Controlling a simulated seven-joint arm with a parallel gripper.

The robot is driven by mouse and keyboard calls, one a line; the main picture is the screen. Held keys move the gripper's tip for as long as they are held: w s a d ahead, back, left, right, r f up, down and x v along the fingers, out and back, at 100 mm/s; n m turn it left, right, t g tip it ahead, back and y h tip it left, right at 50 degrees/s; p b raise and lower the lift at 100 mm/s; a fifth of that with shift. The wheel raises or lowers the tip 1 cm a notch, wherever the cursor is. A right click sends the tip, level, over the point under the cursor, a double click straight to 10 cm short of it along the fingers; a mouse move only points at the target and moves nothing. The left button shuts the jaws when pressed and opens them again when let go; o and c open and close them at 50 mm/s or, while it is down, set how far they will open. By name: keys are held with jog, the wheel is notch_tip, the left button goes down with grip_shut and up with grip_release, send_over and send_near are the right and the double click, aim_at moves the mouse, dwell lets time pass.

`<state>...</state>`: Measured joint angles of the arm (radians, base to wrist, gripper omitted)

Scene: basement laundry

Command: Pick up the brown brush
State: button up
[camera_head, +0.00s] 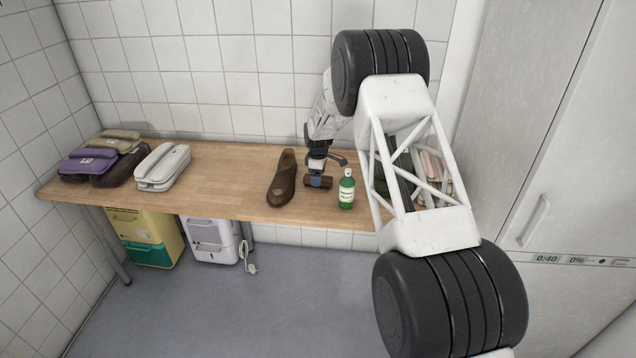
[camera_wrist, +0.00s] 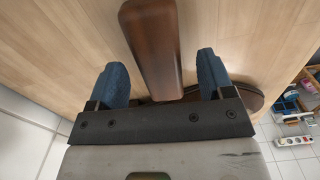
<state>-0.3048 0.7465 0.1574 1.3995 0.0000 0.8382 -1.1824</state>
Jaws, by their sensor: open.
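The brown brush (camera_head: 325,182) lies on the wooden table, between a brown shoe and a green bottle. In the wrist view the brush (camera_wrist: 152,45) shows as a smooth brown bar running up from the middle of the picture. My gripper (camera_head: 317,174) is down at the brush in the head view. In the wrist view the blue fingers of my gripper (camera_wrist: 162,78) are open, one on each side of the brush's near end, with gaps between.
The brown shoe (camera_head: 283,180) stands close left and the green bottle (camera_head: 347,189) close right. The table (camera_head: 225,185) is clear between. My arm partly hides items at right.

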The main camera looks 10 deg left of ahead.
jog(key=shift+f, duration=1.1)
jog(key=c, duration=1)
jog(key=shift+r, duration=0.15)
jog(key=shift+r, duration=4.9)
jog(key=shift+c, duration=0.2)
